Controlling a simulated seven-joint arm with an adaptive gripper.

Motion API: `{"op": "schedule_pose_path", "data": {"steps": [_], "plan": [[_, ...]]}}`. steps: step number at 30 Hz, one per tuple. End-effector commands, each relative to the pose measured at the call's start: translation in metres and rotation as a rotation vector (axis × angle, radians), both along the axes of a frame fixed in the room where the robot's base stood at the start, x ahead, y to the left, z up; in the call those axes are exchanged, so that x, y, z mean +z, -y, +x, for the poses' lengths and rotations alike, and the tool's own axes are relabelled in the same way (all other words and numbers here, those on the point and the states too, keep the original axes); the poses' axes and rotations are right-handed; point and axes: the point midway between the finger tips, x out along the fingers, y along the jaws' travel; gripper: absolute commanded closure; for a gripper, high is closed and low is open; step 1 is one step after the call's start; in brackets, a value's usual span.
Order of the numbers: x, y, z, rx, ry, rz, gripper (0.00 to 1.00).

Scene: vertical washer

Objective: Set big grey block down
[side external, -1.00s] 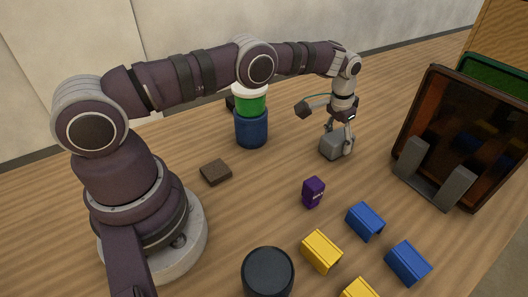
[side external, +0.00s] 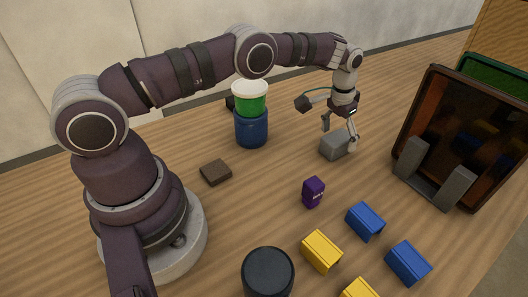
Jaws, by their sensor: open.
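The big grey block (side external: 334,146) rests on the wooden table right of the blue and green containers. My gripper (side external: 339,136) is open just above the block, its fingers spread apart and one fingertip near the block's right side. The block looks free of the fingers, though a small overlap in this view hides whether the right finger touches it.
A purple box (side external: 313,192) stands in front of the block. Blue pieces (side external: 365,221) and yellow pieces (side external: 321,251) lie nearer. A tinted panel (side external: 465,135) with grey supports (side external: 433,174) stands right. A green cup (side external: 250,99) sits on a blue container (side external: 251,128). A dark slab (side external: 216,172) lies left.

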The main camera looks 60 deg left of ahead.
Motion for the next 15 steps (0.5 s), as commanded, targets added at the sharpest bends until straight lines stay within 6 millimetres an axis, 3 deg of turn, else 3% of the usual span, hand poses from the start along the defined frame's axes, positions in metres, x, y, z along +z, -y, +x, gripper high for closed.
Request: {"op": "schedule_pose_path", "data": {"steps": [9,15], "plan": [[0.077,0.0,-0.011,-0.001,0.006,0.0,0.26],[0.104,0.0,-0.016,-0.001,0.003,0.001,0.26]]}}
